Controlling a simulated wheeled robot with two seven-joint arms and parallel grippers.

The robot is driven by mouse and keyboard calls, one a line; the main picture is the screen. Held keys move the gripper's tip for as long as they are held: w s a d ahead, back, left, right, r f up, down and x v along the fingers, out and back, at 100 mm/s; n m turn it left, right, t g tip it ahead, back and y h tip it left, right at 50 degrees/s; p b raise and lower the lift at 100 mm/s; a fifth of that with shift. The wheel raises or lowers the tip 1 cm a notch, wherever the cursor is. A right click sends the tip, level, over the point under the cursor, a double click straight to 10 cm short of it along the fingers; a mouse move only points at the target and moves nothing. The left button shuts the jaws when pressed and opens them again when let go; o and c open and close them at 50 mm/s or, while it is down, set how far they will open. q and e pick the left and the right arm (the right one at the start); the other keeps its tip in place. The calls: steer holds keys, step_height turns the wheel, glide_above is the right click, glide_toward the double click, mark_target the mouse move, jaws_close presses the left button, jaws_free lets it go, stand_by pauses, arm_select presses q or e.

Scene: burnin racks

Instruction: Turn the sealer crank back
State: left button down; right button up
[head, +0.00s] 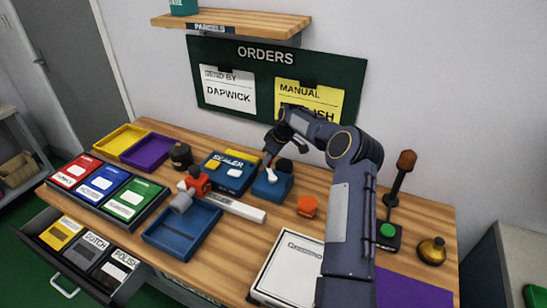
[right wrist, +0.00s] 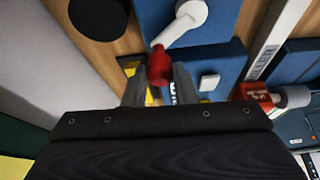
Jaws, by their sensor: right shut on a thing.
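The sealer (head: 228,172) is a blue machine on the wooden bench, with a second blue block (head: 278,190) to its right. The white crank (head: 271,174) is on that second block. In the right wrist view the white crank arm (right wrist: 184,23) ends in a red knob (right wrist: 159,66). My right gripper (head: 268,158) is over the crank, and in the wrist view its fingers (right wrist: 159,84) are shut on the red knob, one on each side. In the head view the knob is hidden by the gripper. My left gripper is not in view.
A blue tray (head: 150,237) and a white bar (head: 238,209) lie in front of the sealer. A red-and-grey tool (head: 199,184) stands at the bar's left end. An orange item (head: 307,206) and a white box (head: 266,281) are to the right, near my arm.

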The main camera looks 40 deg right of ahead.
steer(key=n, duration=0.1)
steer(key=a+n+y, duration=0.1)
steer(key=n, duration=0.1)
steer(key=a+n+g, duration=0.1)
steer(key=shift+w+n+y, duration=0.3)
steer(key=shift+a+n+g+y+p, duration=0.35)
steer(key=shift+a+n+g, duration=0.1)
steer(key=shift+n, duration=0.75)
steer(key=shift+s+a+n+g+p, duration=0.15)
steer(key=shift+a+n+g, duration=0.15)
steer(key=shift+n, duration=0.35)
steer(key=shift+s+a+n+g+p, duration=0.15)
steer(key=shift+a+n, duration=0.1)
steer(key=shift+n, duration=0.4)
steer(key=o, duration=1)
steer(key=shift+r, duration=0.1)
